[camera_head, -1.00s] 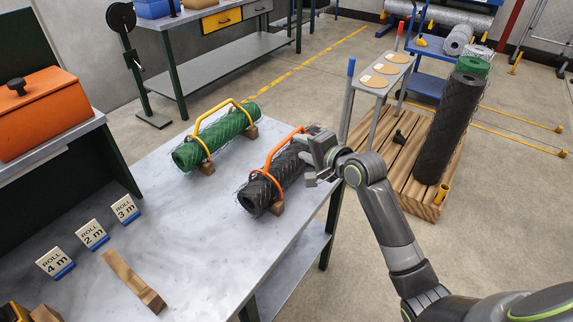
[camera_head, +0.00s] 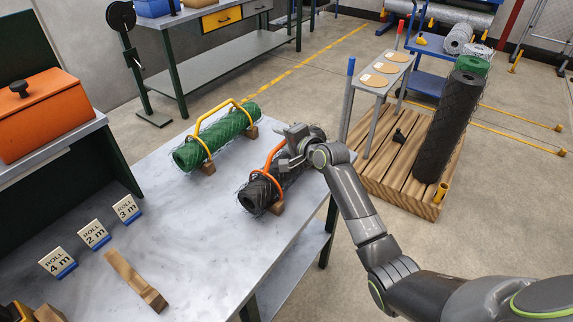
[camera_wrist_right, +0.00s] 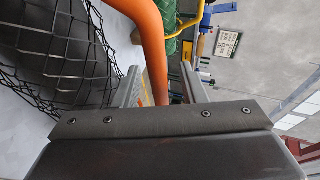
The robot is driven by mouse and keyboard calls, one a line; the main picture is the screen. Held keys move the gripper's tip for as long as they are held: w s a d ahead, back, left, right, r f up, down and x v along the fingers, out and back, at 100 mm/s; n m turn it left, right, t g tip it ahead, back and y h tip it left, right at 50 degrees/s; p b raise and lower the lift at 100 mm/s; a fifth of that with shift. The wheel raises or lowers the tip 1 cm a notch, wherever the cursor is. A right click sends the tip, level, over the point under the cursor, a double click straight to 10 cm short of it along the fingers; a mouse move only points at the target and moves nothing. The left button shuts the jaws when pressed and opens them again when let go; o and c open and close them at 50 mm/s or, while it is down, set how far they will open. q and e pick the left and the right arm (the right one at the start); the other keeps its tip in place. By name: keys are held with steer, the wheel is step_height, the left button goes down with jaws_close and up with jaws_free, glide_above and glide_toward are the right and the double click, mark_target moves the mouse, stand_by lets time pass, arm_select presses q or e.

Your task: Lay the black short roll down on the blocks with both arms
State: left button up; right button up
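The black short roll (camera_head: 262,193), a dark mesh-wrapped cylinder with an orange carrying handle (camera_head: 268,160), lies level on wooden blocks on the grey table. One block (camera_head: 277,209) shows under its near end; the far support is hidden by my gripper. My right gripper (camera_head: 292,142) is over the far half of the roll, at the handle. In the right wrist view the orange handle (camera_wrist_right: 152,45) runs between the two fingers, with a gap showing beside it, so the fingers look open around it. The black mesh (camera_wrist_right: 50,60) fills that view's left side. My left gripper is out of view.
A green roll (camera_head: 215,138) with a yellow handle lies on blocks behind. Number signs (camera_head: 95,234) and a loose wooden piece (camera_head: 136,281) are on the table's left. A tall black roll (camera_head: 447,125) stands on a pallet (camera_head: 386,172) at right. The table's front middle is clear.

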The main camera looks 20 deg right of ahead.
steer(key=shift+w, duration=0.1)
jaws_close()
stand_by(1.3)
steer(key=shift+r, duration=0.2)
